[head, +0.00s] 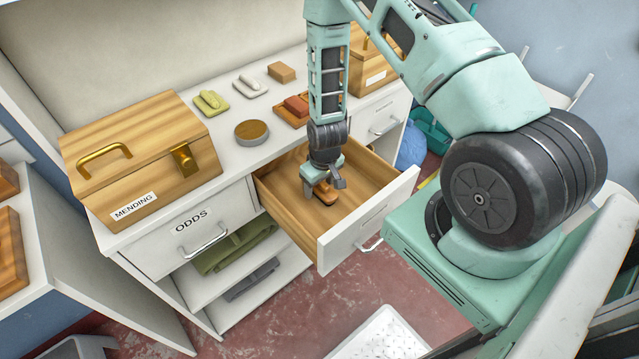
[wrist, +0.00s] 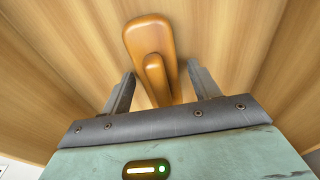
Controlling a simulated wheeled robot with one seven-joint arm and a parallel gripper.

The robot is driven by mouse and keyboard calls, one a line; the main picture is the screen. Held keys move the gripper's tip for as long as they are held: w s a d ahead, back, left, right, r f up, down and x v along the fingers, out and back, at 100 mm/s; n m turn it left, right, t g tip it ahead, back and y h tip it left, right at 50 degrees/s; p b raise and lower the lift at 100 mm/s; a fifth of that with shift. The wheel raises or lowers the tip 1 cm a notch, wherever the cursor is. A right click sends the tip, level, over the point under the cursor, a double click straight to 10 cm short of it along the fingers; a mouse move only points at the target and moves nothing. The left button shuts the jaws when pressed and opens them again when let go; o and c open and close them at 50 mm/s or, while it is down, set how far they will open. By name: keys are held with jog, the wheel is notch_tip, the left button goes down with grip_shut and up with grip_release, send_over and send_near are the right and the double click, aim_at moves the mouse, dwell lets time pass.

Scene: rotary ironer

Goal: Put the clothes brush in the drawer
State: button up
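The clothes brush (head: 326,194) is orange-brown wood and lies in the open drawer (head: 283,205), on its wooden floor. In the wrist view the brush (wrist: 150,35) shows a rounded body with a raised narrow grip. My gripper (head: 323,183) is inside the drawer, pointing down just over the brush. In the wrist view the fingers of my gripper (wrist: 162,92) stand apart on either side of the brush, with gaps showing between them and it. The near end of the brush is hidden behind the gripper body.
A MENDING box (head: 140,150) stands left on the counter, and another wooden box (head: 368,70) at the back right. A round tin (head: 251,132), a reddish block on a wooden tray (head: 290,119) and other small items lie behind the drawer. The ODDS drawer (head: 190,228) is shut.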

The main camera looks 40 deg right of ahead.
aim_at(323, 184)
jog(key=shift+r, duration=0.1)
notch_tip(323, 184, up, 12)
jog(key=s+b, duration=0.1)
jog(key=s+a+r+n+y, duration=0.1)
jog(key=s+a+r+n, duration=0.3)
jog(key=a+r, duration=1)
jog(key=s+a+r+n, duration=0.1)
jog(key=s+a+r, duration=0.1)
jog(key=s, duration=0.3)
jog(key=s+a+r+n+g, duration=0.1)
jog(key=s+a+r, duration=0.2)
jog(key=s, duration=0.2)
jog(key=s+a+r+n, duration=0.1)
jog(key=s+a+r, duration=0.1)
jog(key=s, duration=0.4)
jog(key=shift+a+r, duration=0.25)
jog(key=shift+a, duration=0.45)
